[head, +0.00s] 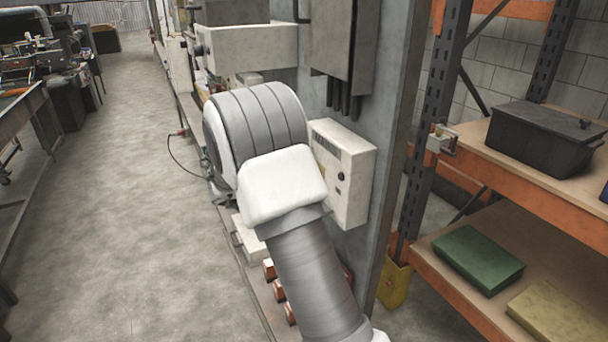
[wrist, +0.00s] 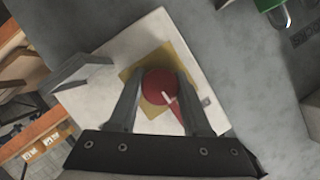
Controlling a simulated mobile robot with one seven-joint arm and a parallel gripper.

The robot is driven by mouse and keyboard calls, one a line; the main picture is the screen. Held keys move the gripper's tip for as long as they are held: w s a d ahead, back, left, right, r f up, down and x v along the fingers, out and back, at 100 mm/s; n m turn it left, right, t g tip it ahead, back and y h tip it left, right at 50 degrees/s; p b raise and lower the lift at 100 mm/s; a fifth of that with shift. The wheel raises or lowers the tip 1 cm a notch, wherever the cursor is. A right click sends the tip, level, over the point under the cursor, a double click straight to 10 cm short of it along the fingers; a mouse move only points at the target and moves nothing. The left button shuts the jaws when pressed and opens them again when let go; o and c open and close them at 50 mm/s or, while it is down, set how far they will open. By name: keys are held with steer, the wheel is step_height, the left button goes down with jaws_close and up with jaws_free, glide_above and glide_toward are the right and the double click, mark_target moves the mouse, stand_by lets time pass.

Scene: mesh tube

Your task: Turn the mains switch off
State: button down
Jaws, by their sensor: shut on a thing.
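The mains switch is a round red knob (wrist: 158,86) on a yellow plate (wrist: 150,58), fixed to a white box (wrist: 95,104). A red tab with a pale mark points from the knob to the lower right in the wrist view. My gripper (wrist: 157,78) has one finger on each side of the knob and is shut on it. In the head view my arm's grey and white links cover the gripper and the red knob.
In the head view, a pale box with a black knob (head: 340,176) is on the grey panel right of my arm. Shelving (head: 560,205) with a black crate (head: 540,140) stands further right. In the wrist view, a green padlock (wrist: 270,5) is at the top right. Floor (head: 110,220) is clear at left.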

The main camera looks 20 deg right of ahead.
steer(key=shift+c, duration=1.7)
jaws_free()
steer(key=b+v, duration=0.2)
steer(key=v, duration=1.5)
steer(key=shift+a+b, duration=0.25)
steer(key=shift+b, duration=0.05)
